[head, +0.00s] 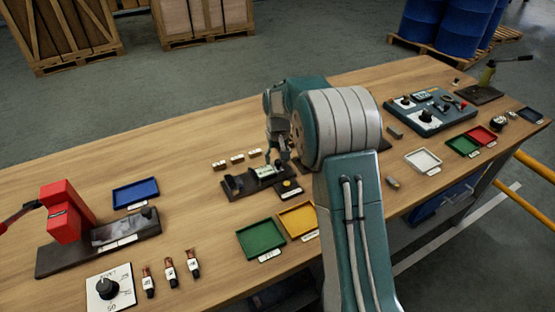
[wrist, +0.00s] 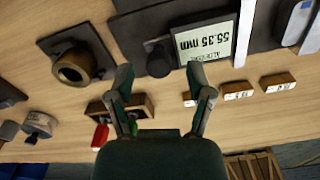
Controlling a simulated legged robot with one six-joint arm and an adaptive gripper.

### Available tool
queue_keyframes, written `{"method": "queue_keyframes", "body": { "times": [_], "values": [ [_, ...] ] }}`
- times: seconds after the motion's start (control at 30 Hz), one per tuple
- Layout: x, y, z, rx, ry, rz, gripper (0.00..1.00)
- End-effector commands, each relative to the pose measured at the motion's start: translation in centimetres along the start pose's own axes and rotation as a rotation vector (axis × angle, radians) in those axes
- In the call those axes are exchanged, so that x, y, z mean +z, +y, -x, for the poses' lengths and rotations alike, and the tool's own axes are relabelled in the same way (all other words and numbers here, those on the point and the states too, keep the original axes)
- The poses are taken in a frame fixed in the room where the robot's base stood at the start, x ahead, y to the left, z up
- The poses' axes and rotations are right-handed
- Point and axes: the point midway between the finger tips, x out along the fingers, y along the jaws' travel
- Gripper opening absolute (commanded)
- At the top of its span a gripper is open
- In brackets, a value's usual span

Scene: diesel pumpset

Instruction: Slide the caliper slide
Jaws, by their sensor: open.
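The caliper (head: 262,178) lies on the wooden bench near the middle, on a dark base. Its pale readout (wrist: 215,42) shows upside down in the wrist view and reads 55.35 mm. A round dark knob (wrist: 158,60) stands beside the readout; I cannot tell for sure that it is the slide's grip. My gripper (wrist: 161,82) is open and empty, its two fingertips apart with the knob showing just beyond the gap between them. In the head view my gripper (head: 278,152) hangs over the caliper, and my arm hides part of that area.
Small labelled blocks (wrist: 237,90) lie beside the caliper. A bronze ring on a dark plate (wrist: 73,66) stands to its left in the wrist view. Green (head: 262,238) and yellow (head: 298,220) trays lie in front. A red tool (head: 66,212) stands at left.

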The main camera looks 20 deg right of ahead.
Motion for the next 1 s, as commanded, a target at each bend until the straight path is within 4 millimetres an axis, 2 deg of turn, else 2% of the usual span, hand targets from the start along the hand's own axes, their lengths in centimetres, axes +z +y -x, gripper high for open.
{"method": "queue_keyframes", "body": {
  "times": [0.3, 0.5, 0.7, 1.0],
  "values": [
    [-0.1, -0.1, 6.4, 0.001, 0.004, 0.000, 0.68],
    [-0.2, -0.1, 9.8, 0.001, 0.003, 0.000, 0.68],
    [-0.1, -0.1, 11.1, 0.001, -0.001, 0.000, 0.68],
    [-0.1, -0.1, 11.1, 0.001, -0.001, 0.000, 0.68]
  ]
}}
